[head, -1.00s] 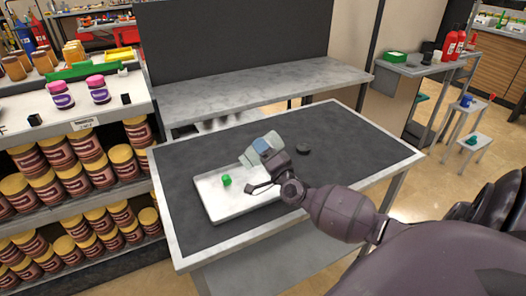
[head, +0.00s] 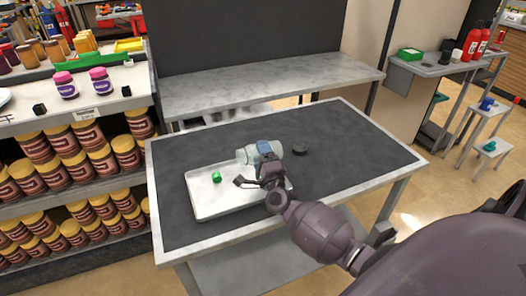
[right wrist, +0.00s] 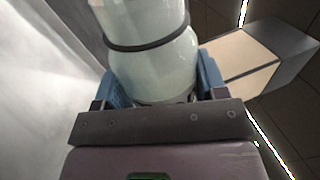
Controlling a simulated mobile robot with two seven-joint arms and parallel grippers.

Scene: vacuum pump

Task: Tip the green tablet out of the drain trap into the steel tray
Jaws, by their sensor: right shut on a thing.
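The drain trap (head: 248,154) is a pale, greenish translucent jar-like vessel with a dark band around it, seen also in the right wrist view (right wrist: 150,60). My right gripper (head: 266,152) is shut on it, with blue finger pads on both sides of the trap. The trap lies roughly on its side above the back edge of the steel tray (head: 207,208). The green tablet (head: 216,177) lies in the tray, left of the gripper and apart from the trap. My left gripper is not in view.
A small dark round piece (head: 300,149) lies on the dark table top (head: 350,150) right of the trap. The table's right side is mostly clear. A shelf of jars (head: 80,160) stands at the left and a grey bench (head: 270,88) behind.

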